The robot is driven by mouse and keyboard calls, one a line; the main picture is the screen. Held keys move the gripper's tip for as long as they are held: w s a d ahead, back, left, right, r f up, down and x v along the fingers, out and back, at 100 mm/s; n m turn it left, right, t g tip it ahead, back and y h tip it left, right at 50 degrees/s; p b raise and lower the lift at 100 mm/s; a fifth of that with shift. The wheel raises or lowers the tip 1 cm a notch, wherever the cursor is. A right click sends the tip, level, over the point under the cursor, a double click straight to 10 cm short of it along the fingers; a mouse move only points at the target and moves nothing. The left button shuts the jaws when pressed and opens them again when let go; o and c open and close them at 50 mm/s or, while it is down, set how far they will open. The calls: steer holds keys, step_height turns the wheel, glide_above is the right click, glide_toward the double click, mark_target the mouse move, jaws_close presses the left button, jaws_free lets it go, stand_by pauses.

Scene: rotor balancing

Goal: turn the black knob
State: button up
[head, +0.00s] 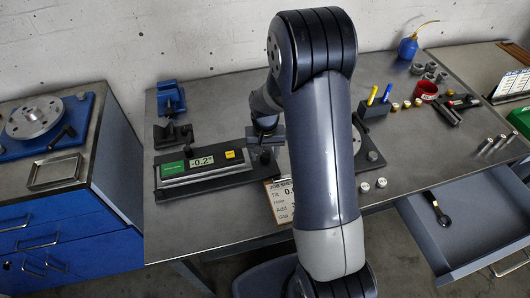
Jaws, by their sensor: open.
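My gripper (266,148) is open at the right end of a dark bench fixture (205,186), partly covered by my arm. I cannot make out a black knob for certain; one at the fixture's right end may be hidden behind my gripper or arm. On the fixture lies a level with a green label and a display (202,161) that reads about -0.2. A black handle (62,136) stands on a blue plate beside a round metal disc (34,117) on the left cabinet. I cannot tell whether my gripper touches anything.
A job sheet clipboard (279,200) lies by the bench front, partly behind my arm. A blue vise (170,97), a pen block (374,108), a red cup (427,91) and small weights stand on the bench. An open drawer (470,228) juts out at right.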

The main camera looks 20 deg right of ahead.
steer(key=shift+f, duration=0.35)
steer(key=shift+c, duration=0.2)
steer(key=c, duration=0.9)
